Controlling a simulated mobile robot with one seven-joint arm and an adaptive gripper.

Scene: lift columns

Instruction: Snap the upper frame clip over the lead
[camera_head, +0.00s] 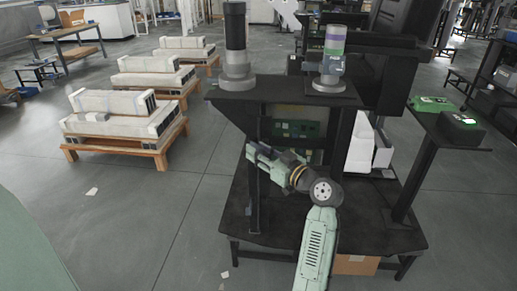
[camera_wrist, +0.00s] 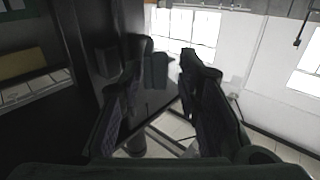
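My gripper (camera_head: 253,152) is at the front left upright (camera_head: 252,195) of the dark workstation, below its top shelf. In the wrist view my gripper (camera_wrist: 162,62) has its two dark fingers apart. A small dark grey-green block (camera_wrist: 157,72) shows between the fingertips, beside the dark upright (camera_wrist: 88,45); it may be the upper frame clip, but I cannot be sure. I cannot tell whether a finger touches it. I cannot make out the lead in either view.
A dark column (camera_head: 236,50) and a banded column (camera_head: 333,55) stand on the workstation top (camera_head: 285,90). A green circuit board (camera_head: 300,129) sits behind my arm. White bins (camera_head: 360,150) are to the right. Open floor (camera_head: 150,220) lies left.

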